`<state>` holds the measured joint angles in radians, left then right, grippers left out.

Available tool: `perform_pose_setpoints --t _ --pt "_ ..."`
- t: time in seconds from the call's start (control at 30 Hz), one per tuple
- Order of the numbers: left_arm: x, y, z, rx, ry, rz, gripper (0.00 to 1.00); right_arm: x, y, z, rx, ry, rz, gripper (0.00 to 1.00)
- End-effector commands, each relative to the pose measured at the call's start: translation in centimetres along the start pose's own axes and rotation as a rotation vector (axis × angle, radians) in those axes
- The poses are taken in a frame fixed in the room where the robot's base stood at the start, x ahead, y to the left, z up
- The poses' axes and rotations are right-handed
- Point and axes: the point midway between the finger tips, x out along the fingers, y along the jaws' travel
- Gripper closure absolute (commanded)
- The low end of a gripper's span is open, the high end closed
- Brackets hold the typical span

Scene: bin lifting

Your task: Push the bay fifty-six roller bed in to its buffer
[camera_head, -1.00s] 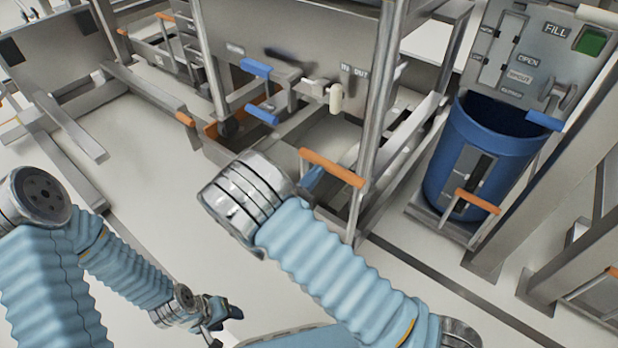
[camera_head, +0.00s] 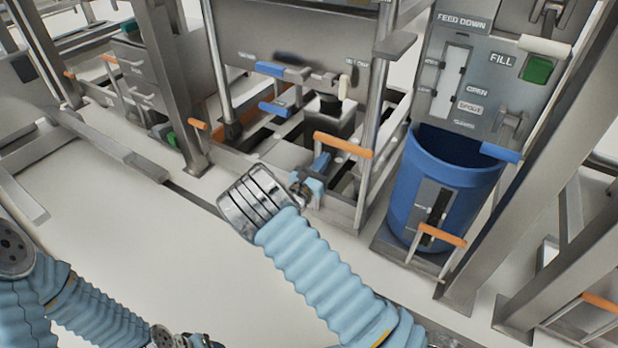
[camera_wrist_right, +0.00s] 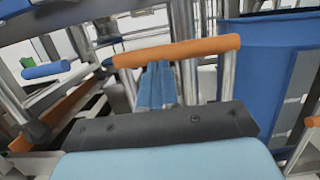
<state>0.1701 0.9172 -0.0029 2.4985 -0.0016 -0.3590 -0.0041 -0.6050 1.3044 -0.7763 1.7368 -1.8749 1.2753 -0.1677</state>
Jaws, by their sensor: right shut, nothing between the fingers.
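An orange grab bar (camera_head: 343,145) crosses the front of a low metal frame, which may be the roller bed; no bay number is readable. The bar also spans the right wrist view (camera_wrist_right: 178,50). My right gripper (camera_head: 320,168) is shut and empty, close to the bar. In the right wrist view its blue fingers (camera_wrist_right: 157,85) point up to just below the bar's middle; I cannot tell whether they touch it. My left gripper (camera_head: 195,341) is mostly cut off at the bottom edge, its fingers hidden. The buffer cannot be made out.
A blue drum (camera_head: 447,185) stands right of the frame, with a smaller orange bar (camera_head: 443,235) before it. A panel with a green button (camera_head: 537,69) is above the drum. Steel posts (camera_head: 178,90) flank the bay. Pale floor at left front is open.

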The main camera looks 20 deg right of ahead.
Motion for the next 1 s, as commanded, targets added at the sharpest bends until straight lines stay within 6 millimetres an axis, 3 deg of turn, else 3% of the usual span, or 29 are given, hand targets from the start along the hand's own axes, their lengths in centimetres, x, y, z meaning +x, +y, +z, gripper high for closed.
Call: perform_pose_setpoints --t 0.2,0.4,1.0 --pt "0.7 -0.2 0.1 0.001 -0.002 0.002 0.45 4.5 0.0 -1.1 0.001 -0.001 -0.001 1.0" --pt "1.1 -0.2 0.1 0.001 -0.003 0.003 0.45 6.9 0.0 -1.5 0.0 -0.001 0.0 1.0" --pt "1.1 -0.3 0.1 0.001 -0.003 0.003 0.45 8.5 -0.1 -1.4 0.001 -0.003 0.0 1.0"
